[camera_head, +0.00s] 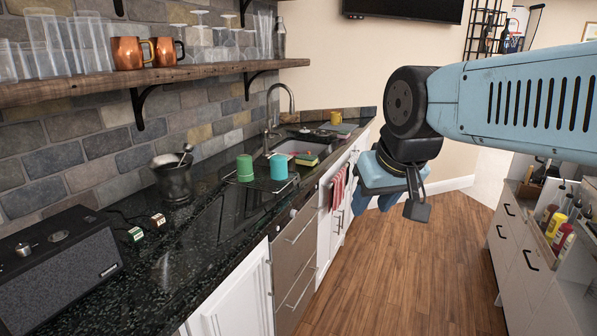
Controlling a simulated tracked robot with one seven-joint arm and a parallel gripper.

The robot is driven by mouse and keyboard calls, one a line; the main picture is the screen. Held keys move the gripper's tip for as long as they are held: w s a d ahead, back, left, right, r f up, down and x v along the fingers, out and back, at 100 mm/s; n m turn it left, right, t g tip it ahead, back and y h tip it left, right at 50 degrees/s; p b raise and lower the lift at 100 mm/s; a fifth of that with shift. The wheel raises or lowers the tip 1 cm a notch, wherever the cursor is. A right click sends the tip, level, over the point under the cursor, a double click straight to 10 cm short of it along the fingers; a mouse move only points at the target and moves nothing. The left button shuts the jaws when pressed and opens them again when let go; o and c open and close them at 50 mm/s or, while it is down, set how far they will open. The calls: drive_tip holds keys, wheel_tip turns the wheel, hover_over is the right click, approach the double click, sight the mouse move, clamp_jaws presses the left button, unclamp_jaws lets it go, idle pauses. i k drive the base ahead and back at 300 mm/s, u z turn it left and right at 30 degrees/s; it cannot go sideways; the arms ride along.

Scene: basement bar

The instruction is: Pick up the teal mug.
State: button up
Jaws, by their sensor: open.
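The teal mug (279,168) stands on a dark wire rack (262,184) on the black counter, in front of the sink. A green mug (245,168) stands just left of it on the same rack. My gripper (377,205) hangs in the air to the right of the counter, over the wooden floor, well apart from the teal mug. Its blue fingers point down, open, with nothing seen between them. The wrist hides part of the gripper.
The sink (303,148), with a tall faucet (291,100), lies behind the rack. A mortar (173,178) and a black speaker (58,265) stand left on the counter. A wooden shelf (190,74) with cups overhangs it. A yellow mug (336,118) stands farther back.

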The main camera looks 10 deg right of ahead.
sight(279, 162)
drive_tip(key=z, duration=0.55)
drive_tip(key=k, duration=0.6)
drive_tip(key=z, duration=0.5)
drive_tip(key=i, duration=0.7)
drive_tip(key=u, duration=0.65)
drive_tip(key=i, duration=1.25)
drive_tip(key=u, duration=0.4)
